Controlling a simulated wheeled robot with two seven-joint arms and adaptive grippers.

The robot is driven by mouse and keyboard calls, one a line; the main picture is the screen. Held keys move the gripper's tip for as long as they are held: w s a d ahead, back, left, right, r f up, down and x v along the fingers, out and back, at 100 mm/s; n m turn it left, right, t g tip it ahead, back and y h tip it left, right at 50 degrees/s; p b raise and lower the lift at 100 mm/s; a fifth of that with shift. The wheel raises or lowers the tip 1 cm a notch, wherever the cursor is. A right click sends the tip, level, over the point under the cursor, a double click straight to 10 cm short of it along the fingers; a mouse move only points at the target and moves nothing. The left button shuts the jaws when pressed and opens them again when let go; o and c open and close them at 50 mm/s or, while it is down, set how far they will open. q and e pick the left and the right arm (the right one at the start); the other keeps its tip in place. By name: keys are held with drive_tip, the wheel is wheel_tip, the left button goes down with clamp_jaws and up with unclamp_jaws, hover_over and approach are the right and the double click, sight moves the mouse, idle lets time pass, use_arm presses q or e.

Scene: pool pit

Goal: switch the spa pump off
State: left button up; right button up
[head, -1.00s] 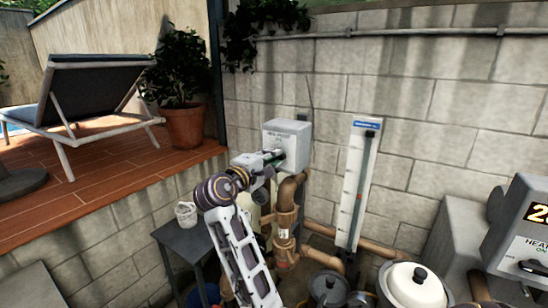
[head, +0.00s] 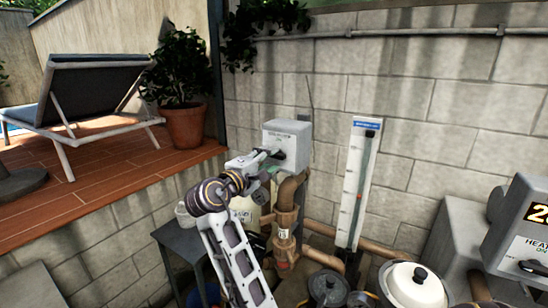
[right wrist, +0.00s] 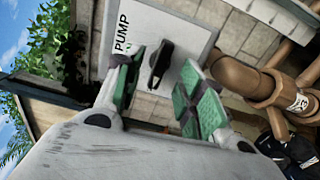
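The pump switch box (head: 298,135) is a pale grey box on the block wall, with a label and a black knob. Its word PUMP shows in the right wrist view on the box face (right wrist: 188,28); the rest of the label is cut off or too small. The black knob (right wrist: 161,66) lies nearly along the direction of the lettering. My right gripper (head: 267,161) is at the box front. In the right wrist view its green-padded fingers (right wrist: 164,72) are spread, one on each side of the knob, with clear gaps. My left gripper is out of view.
Brown pipes (head: 285,208) rise just below the box. A white flow gauge (head: 357,185) stands to its right. A second control box (head: 524,235) with a display is at the far right. A grey side table (head: 180,238) is at lower left.

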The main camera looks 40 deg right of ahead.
drive_tip(key=v, duration=0.5)
drive_tip(key=shift+f, duration=0.1)
idle(0.7)
drive_tip(key=shift+d, duration=0.1)
idle(0.9)
